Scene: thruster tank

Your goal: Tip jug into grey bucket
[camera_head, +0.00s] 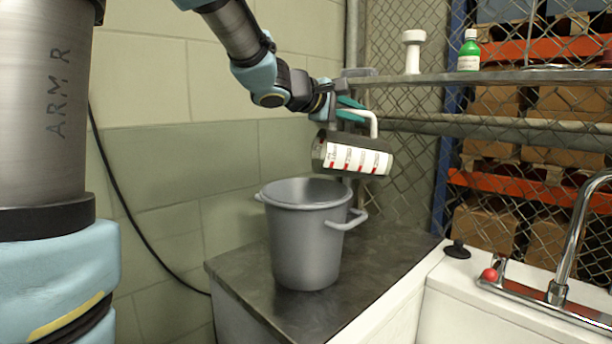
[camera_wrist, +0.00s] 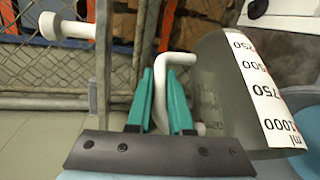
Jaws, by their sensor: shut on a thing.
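The jug (camera_head: 352,157) is a dark see-through vessel with a white scale strip and a white handle. It is tilted nearly onto its side in the air, above and slightly right of the grey bucket (camera_head: 304,243). My gripper (camera_head: 353,112) is shut on the jug's white handle. In the wrist view, the teal fingers of my gripper (camera_wrist: 166,100) close around the handle, and the jug (camera_wrist: 225,85) fills the right side with its scale numbers showing. The bucket stands upright on the dark counter with two side handles. I cannot see its inside bottom or any contents in the jug.
A metal shelf (camera_head: 480,77) behind the jug holds a white stand-like object (camera_head: 413,52) and a green bottle (camera_head: 469,52). A white sink with a chrome tap (camera_head: 573,240) is at right. The dark counter (camera_head: 375,262) is clear right of the bucket.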

